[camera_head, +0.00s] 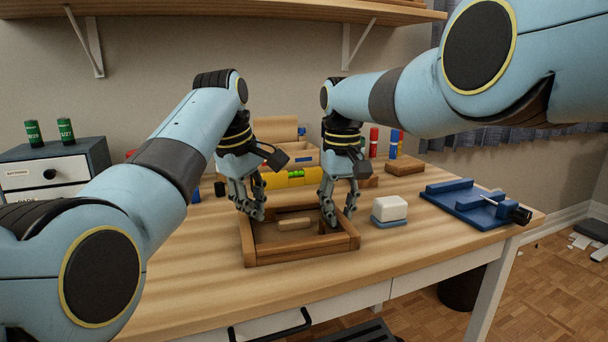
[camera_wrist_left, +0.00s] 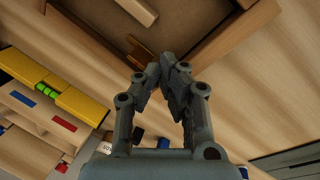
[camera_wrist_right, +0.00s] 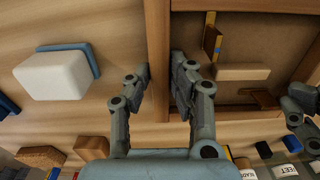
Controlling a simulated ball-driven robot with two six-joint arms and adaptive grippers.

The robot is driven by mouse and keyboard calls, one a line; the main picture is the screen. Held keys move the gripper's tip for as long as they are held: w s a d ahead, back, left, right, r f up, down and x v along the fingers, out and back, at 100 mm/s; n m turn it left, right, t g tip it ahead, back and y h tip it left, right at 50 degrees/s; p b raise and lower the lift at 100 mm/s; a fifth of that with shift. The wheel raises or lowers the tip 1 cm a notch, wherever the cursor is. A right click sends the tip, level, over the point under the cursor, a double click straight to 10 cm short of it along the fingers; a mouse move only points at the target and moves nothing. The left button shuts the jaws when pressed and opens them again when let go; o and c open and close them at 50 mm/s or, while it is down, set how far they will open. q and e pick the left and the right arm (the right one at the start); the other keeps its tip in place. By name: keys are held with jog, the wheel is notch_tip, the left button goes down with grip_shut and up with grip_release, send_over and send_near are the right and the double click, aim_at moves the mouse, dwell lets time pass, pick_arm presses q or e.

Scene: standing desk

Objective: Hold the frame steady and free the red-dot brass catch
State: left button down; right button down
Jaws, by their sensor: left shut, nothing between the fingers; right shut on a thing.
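A brown wooden frame (camera_head: 250,248) lies on the desk, with a pale wooden bar (camera_head: 294,224) on its inner panel. My right gripper (camera_wrist_right: 160,75) is shut on the frame's right side wall, one finger on each side. My left gripper (camera_head: 257,213) is shut and empty at the frame's far left part. In the left wrist view its fingertips (camera_wrist_left: 162,68) are close to a brown-orange catch (camera_wrist_left: 147,50) by the frame wall; whether they touch it I cannot tell. Another brass catch (camera_wrist_right: 211,40) with a blue mark shows in the right wrist view. No red dot is visible.
A white block on a blue base (camera_head: 389,210) stands right of the frame. A blue fixture (camera_head: 470,205) lies further right. A yellow level (camera_head: 287,179) and a wooden organizer (camera_head: 275,130) stand behind. A drawer cabinet (camera_head: 50,170) is at left. The desk's front strip is clear.

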pick_arm(q)
jog(key=shift+s+a, duration=0.1)
jog(key=shift+a, duration=0.05)
notch_tip(320, 180, up, 6)
dwell(0.4)
pick_arm(e)
jog(key=c, duration=1.1)
grip_release()
